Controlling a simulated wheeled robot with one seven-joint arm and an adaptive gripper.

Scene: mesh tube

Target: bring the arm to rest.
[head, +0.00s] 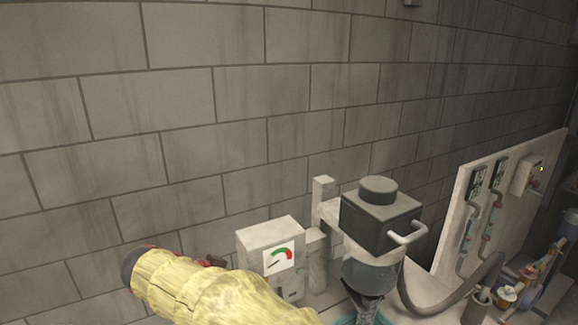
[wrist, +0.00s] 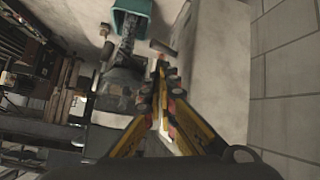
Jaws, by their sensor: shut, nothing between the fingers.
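My arm, in a yellow cloth sleeve (head: 200,290), reaches in from the bottom of the head view, left of a white gauge box. My gripper (wrist: 161,72) shows in the wrist view with its yellow and black fingers drawn together at the tips and nothing between them. It is not clearly seen in the head view. In the wrist view it is in front of a pale surface (wrist: 205,70), apart from the teal container.
The gauge box (head: 270,250) and a dark machine with a white handle (head: 380,222) stand against the block wall (head: 240,95). A panel with pipes (head: 500,205) is at right. A teal container (wrist: 132,8) shows in the wrist view. The upper wall area is clear.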

